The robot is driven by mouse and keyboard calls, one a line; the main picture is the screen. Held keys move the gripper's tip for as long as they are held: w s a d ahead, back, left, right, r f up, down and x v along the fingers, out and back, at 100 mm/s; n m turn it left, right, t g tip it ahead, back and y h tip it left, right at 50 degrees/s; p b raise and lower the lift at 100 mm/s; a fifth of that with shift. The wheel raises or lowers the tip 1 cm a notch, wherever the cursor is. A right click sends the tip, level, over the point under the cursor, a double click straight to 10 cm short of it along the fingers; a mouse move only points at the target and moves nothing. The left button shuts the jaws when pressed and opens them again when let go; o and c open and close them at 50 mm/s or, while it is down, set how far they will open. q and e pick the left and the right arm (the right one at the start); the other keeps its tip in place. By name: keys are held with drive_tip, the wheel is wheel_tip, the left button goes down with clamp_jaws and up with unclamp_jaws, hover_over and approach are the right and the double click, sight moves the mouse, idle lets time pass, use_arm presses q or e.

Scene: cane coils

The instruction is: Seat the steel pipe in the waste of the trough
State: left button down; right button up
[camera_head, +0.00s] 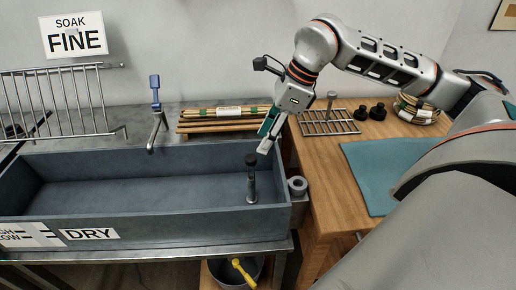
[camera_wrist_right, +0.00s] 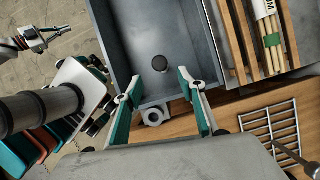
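A grey steel pipe (camera_head: 252,187) with a black top (camera_head: 251,160) stands upright near the right end of the grey trough (camera_head: 150,223). In the right wrist view a dark round shape (camera_wrist_right: 160,63) shows on the trough floor; I cannot tell if it is the pipe's top or the bare waste. The pipe's foot shows no clear detail, so its fit in the waste cannot be judged. My right gripper (camera_head: 265,142) is above and behind the pipe, apart from it. Its fingers (camera_wrist_right: 160,92) are spread and empty.
A ring-shaped bracket (camera_head: 297,186) sits outside the trough's right end. A blue-handled tap (camera_head: 155,110) and bundled canes (camera_head: 225,113) stand behind. A wire rack (camera_head: 325,127), black pots (camera_head: 370,112), cane coil (camera_head: 418,110) and teal mat (camera_head: 385,170) lie right. A bucket (camera_head: 228,275) stands below.

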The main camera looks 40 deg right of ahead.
drive_tip(key=shift+v, duration=1.05)
